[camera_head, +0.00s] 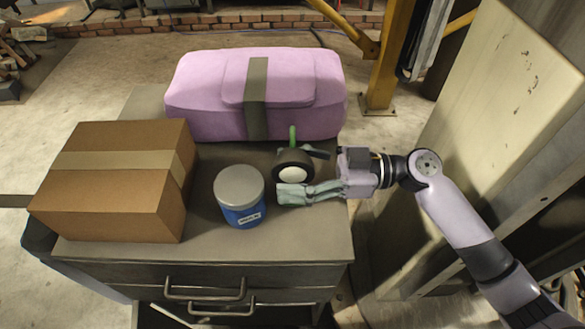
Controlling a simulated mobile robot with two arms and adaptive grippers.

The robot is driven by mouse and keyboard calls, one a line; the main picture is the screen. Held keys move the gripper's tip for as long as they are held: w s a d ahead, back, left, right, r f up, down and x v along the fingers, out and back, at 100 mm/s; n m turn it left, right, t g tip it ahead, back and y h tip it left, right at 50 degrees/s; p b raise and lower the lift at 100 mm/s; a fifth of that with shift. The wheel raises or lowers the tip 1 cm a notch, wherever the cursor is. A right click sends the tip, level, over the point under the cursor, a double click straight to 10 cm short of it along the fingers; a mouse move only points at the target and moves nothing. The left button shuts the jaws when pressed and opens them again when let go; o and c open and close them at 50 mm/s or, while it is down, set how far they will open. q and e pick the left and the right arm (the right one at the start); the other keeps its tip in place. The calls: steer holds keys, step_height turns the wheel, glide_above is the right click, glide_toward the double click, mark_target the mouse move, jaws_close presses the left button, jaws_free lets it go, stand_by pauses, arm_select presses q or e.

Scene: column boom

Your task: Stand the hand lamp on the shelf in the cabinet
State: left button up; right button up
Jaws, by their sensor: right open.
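The hand lamp (293,166), dark and round with a pale lens and a green handle, stands on top of a grey drawer unit (228,250), near its right edge. My right gripper (304,173) reaches in from the right. Its jaws are open, one finger behind the lamp and one in front of it. I cannot tell whether they touch it. A tall pale metal body at the right (490,110) may be the cabinet; no shelf shows in it. My left gripper is out of view.
A blue tub with a grey lid (240,197) stands just left of the lamp. A cardboard box (105,195) is at the left of the top, and a pink case with a dark strap (205,95) lies behind. A yellow post (388,60) stands beyond.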

steer(key=shift+d, duration=0.1)
jaws_close()
stand_by(0.7)
